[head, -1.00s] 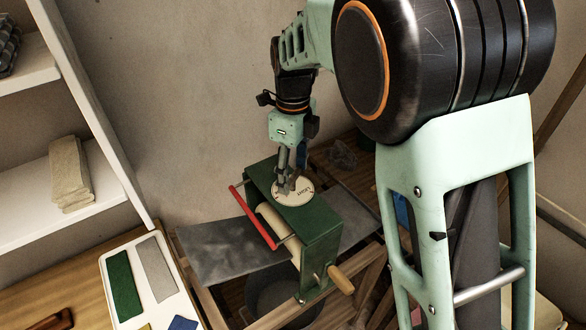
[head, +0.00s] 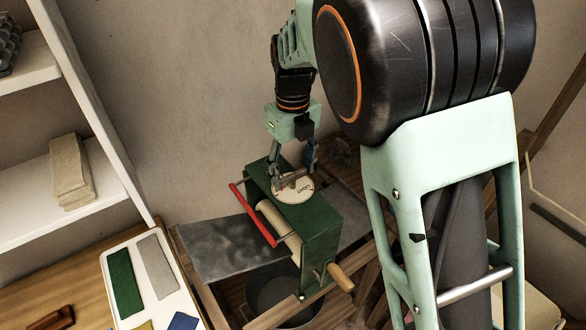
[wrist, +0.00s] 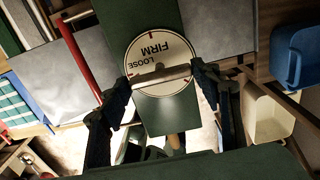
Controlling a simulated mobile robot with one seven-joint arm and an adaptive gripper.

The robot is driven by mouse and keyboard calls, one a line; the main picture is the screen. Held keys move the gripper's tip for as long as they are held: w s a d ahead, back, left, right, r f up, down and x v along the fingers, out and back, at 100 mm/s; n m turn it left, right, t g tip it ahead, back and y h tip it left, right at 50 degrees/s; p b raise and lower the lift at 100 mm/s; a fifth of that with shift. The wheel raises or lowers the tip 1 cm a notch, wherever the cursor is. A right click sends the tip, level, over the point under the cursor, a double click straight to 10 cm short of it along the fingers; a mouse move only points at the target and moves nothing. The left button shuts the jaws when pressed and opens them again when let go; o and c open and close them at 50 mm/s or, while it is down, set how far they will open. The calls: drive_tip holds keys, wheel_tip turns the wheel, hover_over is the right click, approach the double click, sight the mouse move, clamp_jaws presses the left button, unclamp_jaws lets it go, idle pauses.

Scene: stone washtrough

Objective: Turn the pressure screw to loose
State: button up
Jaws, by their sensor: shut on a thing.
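The pressure screw's cross bar (wrist: 162,76) lies across a round cream dial (wrist: 150,48) on top of the green wringer (head: 318,222). LOOSE and FIRM read on the dial in the wrist view, and LIGHT in the head view. My gripper (wrist: 162,80) has its fingers at the two ends of the bar and is shut on it. In the head view my gripper (head: 294,180) reaches down onto the dial from above. It partly hides the bar and dial there. I cannot tell exactly which mark the bar points to.
A red bar (head: 252,213) runs along the wringer's left side, and a wooden crank handle (head: 340,277) sticks out at its front. A grey sheet (head: 222,248) extends left. A tray of coloured cloths (head: 112,262) lies lower left. A blue bin (wrist: 300,55) stands at right in the wrist view.

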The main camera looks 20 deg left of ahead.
sight(293, 174)
drive_tip(key=o, duration=1.1)
drive_tip(key=shift+o, duration=0.2)
wheel_tip(293, 174, up, 12)
